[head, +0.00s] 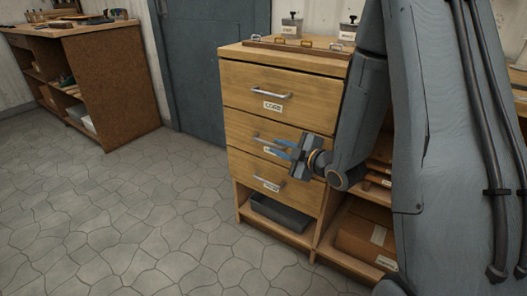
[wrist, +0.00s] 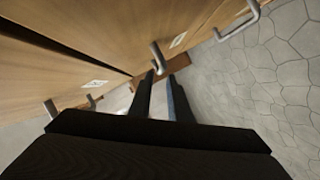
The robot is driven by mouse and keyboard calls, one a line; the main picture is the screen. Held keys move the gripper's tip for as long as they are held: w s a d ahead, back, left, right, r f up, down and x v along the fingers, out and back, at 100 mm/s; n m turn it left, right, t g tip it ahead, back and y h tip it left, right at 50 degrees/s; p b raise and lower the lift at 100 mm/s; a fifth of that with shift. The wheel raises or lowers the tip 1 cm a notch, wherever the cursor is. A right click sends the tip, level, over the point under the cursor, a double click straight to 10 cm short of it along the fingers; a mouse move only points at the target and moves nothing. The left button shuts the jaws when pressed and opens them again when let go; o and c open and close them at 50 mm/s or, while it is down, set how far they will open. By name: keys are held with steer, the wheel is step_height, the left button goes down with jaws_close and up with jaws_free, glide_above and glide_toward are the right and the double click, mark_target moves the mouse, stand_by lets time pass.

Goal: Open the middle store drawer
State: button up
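The wooden store cabinet (head: 225,110) has three stacked drawers with bar handles and white labels. The middle store drawer (head: 240,124) looks shut in the head view. Its handle (head: 265,138) is partly hidden by my gripper. My gripper (head: 280,148) is in front of the drawer's right half, its two fingers apart and pointing at the front. In the wrist view a grey handle (wrist: 157,55), which looks like the middle one, is right at the tips of my fingers (wrist: 161,75). I cannot tell whether they touch it. Nothing is clearly held.
The top drawer (head: 305,85) and bottom drawer (head: 245,165) look shut. A dark bin (head: 280,213) sits in the opening below. Shelves with a cardboard box (head: 365,238) stand to the right. The stone floor (head: 130,210) in front and left is clear.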

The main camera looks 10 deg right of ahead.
mark_target(267, 144)
steer(key=shift+w+a+f, duration=0.25)
steer(key=shift+w+f, duration=0.05)
steer(key=shift+w, duration=0.15)
steer(key=shift+b+x, duration=0.9)
steer(key=shift+x, duration=2.6)
steer(key=shift+r, duration=0.1)
jaws_close()
